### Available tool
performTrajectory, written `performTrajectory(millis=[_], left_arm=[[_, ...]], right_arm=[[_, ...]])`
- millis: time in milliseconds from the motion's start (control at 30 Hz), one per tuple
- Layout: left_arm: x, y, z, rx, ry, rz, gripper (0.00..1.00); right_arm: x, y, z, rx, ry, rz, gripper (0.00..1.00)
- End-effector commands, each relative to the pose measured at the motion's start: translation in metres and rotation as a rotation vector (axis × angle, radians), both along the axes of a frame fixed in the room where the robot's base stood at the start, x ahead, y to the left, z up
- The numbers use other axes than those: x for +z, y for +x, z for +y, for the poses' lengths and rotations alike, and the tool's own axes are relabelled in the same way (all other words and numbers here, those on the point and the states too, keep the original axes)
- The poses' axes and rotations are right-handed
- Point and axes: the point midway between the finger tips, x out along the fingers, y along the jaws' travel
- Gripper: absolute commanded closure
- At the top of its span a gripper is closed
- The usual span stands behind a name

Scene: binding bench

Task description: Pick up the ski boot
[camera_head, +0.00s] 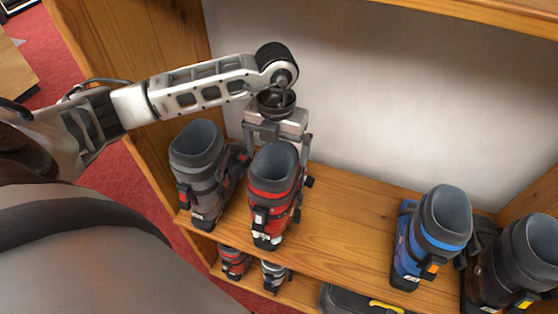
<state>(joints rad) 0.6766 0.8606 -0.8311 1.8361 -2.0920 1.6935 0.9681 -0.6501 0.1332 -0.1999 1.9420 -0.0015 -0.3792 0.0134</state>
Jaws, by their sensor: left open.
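My left gripper (277,132) points down from above at the back of the shelf, right behind a red and grey ski boot (270,195). The gripper is open; the boot hides most of its fingers, and a dark fingertip shows at the boot's right side. I cannot tell whether the fingers touch the boot. A dark grey ski boot (203,175) stands close on the left. A blue ski boot (431,238) and a black and brown one (511,264) stand at the right. All are upright. My right gripper is out of view.
The boots stand on a wooden shelf board (345,215), clear between the red and blue boots. A pale back wall (400,95) and a wooden side panel (130,50) enclose it. Smaller boots (234,262) and a dark case (350,299) sit on the lower shelf.

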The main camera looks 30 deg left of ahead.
Motion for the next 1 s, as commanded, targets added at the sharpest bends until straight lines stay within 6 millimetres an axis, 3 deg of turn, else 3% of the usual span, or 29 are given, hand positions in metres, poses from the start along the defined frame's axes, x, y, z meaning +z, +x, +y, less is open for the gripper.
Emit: performTrajectory(millis=[33, 333, 600, 867, 900, 1000], left_arm=[[-0.014, 0.001, 0.0, 0.0, -0.001, -0.001, 0.0], [-0.03, 0.002, 0.0, 0.0, -0.001, -0.002, 0.0], [-0.071, 0.007, -0.001, -0.001, -0.003, -0.002, 0.0], [-0.072, 0.008, -0.001, -0.001, -0.002, -0.004, 0.0], [-0.072, 0.008, -0.001, 0.0, -0.002, -0.004, 0.03], [-0.072, 0.008, -0.001, 0.0, -0.002, -0.003, 0.31]], right_arm=[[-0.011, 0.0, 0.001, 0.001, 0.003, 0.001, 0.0], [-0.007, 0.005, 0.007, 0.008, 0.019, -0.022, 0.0], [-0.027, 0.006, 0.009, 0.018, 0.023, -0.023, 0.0], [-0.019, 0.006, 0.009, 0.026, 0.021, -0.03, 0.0], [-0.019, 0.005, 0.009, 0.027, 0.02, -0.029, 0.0], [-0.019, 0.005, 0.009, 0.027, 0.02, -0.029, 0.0]])
